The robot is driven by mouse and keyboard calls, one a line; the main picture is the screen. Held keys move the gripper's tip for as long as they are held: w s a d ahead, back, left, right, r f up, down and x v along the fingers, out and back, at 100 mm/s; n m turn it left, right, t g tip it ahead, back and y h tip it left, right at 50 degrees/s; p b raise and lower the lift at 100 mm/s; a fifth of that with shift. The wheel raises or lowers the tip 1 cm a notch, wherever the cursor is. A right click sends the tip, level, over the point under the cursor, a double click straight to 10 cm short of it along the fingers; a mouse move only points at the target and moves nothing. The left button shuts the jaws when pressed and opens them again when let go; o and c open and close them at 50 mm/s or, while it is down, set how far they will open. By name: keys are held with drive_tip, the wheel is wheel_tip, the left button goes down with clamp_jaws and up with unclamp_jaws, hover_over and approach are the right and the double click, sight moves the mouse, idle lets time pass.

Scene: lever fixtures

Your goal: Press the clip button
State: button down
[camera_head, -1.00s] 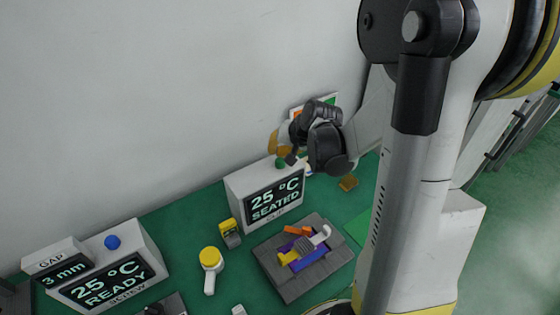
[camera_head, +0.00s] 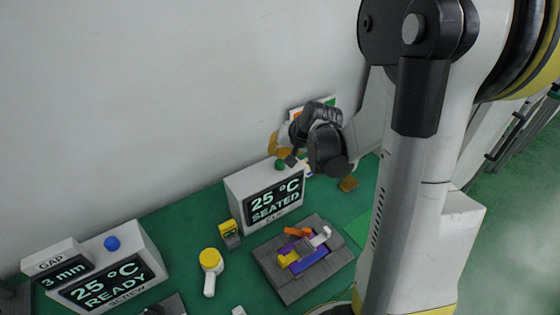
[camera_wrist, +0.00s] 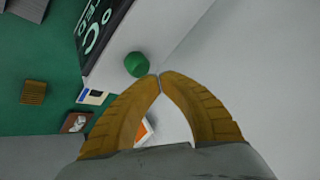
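The clip button is a round green knob (camera_head: 280,164) on top of a white box (camera_head: 236,191) whose dark display reads 25 °C SEATED, with a partly legible CLIP label below. The button also shows in the wrist view (camera_wrist: 137,64), just left of and slightly above my fingertips. My gripper (camera_head: 274,148), with ochre fingers, is near the wall just above the button. In the wrist view my gripper (camera_wrist: 159,77) has its fingertips together with nothing between them. The fingertips look close to the button; I cannot tell whether they touch it.
A grey fixture (camera_head: 283,284) with purple, orange and yellow parts sits in front of the clip box. To the left are a small yellow block (camera_head: 228,228), a yellow-topped white handle (camera_head: 210,262) and a READY box with a blue button (camera_head: 112,243). The wall is close behind.

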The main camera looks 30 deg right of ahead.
sight(277, 160)
drive_tip(key=shift+f, duration=0.15)
drive_tip(key=shift+f+b, duration=0.3)
drive_tip(key=shift+b, duration=0.15)
drive_tip(key=shift+f+b, duration=0.55)
drive_tip(key=shift+b, duration=0.05)
idle(0.6)
drive_tip(key=shift+r, duration=0.1)
drive_tip(key=shift+r+p, duration=0.75)
drive_tip(key=shift+r, duration=0.15)
drive_tip(key=shift+r, duration=0.1)
wheel_tip(277, 160, up, 5)
drive_tip(key=p, duration=0.4)
drive_tip(key=shift+a, duration=0.1)
idle(0.6)
